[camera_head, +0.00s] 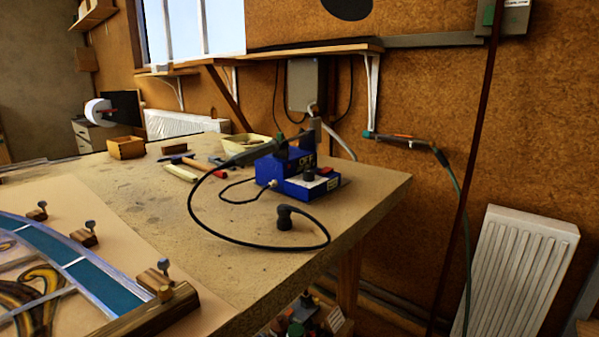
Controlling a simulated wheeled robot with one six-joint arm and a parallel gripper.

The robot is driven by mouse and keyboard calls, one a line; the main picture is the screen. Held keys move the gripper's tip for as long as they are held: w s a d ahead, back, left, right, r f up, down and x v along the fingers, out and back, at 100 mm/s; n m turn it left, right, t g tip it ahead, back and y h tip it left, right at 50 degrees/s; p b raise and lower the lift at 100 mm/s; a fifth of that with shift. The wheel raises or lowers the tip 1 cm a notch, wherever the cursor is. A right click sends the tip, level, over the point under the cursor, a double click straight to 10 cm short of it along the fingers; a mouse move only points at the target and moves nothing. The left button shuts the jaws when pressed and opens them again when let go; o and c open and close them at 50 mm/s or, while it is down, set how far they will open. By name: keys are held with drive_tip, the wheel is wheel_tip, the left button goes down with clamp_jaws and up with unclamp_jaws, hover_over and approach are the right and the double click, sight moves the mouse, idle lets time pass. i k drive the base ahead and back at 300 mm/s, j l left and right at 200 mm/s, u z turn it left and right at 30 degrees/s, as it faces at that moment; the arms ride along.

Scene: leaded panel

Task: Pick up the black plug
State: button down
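The black plug (285,217) sits on the worktop near the right part of the bench (150,205), in front of a blue soldering station (312,185). A black cable (215,237) loops from the plug across the worktop to the left and back up toward the iron (250,152) resting at the station. Nothing touches the plug except its cable. My gripper does not show in this view, so its state is hidden.
A stained-glass panel (95,285) with wooden blocks lies at the front left. A hammer (200,167), wooden box (126,147) and bowl (246,142) stand farther back. The worktop left of the cable is mostly clear. A white radiator (518,270) stands at the right.

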sight(283, 222)
drive_tip(key=i+l, duration=0.65)
drive_tip(key=i+j+u, duration=0.05)
drive_tip(key=i, duration=0.05)
